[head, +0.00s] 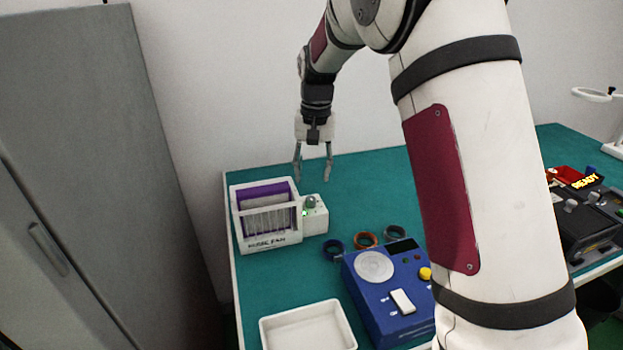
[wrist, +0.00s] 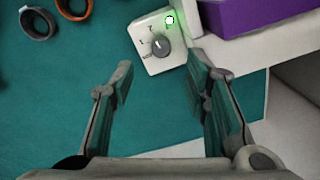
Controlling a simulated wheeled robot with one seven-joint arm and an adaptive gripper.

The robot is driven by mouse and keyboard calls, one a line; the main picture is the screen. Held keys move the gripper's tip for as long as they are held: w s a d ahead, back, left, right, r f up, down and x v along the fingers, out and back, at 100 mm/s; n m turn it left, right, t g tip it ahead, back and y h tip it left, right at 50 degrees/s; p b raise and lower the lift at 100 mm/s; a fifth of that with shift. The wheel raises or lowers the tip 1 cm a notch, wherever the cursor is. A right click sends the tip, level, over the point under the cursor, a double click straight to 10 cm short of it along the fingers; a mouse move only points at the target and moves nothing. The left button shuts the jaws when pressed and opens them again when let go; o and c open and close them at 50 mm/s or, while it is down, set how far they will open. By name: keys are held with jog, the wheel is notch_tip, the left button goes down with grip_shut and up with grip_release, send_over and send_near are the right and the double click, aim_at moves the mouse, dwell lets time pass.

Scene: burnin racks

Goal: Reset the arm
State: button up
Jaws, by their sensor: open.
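My gripper (head: 313,176) is open and empty. A small white control box with a grey knob (head: 311,202) and a lit green light is joined to the rack's right side. The knob (wrist: 159,47) also shows in the wrist view, beyond the fingertips. The gap between fingers and box is hard to judge.
A blue device (head: 385,310) with a round pale plate stands in front, with several dark and orange rings (head: 366,239) behind it. An empty white tray (head: 308,328) sits at the front left. A grey cabinet (head: 90,160) stands left. Black equipment (head: 585,225) is at right.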

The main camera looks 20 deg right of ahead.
jog(key=shift+d+r, duration=0.1)
jog(key=shift+s+r, duration=0.15)
jog(key=shift+r, duration=0.05)
jog(key=s+r+n+t, duration=0.1)
jog(key=s+r, duration=0.6)
jog(key=s, duration=0.6)
jog(key=s+r+n+t, duration=0.2)
jog(key=s+r, duration=0.4)
jog(key=s, duration=0.6)
jog(key=s+f+n+t, duration=0.1)
jog(key=s+f, duration=0.2)
jog(key=s, duration=0.8)
jog(key=shift+s+p, duration=0.2)
jog(key=shift+p, duration=0.15)
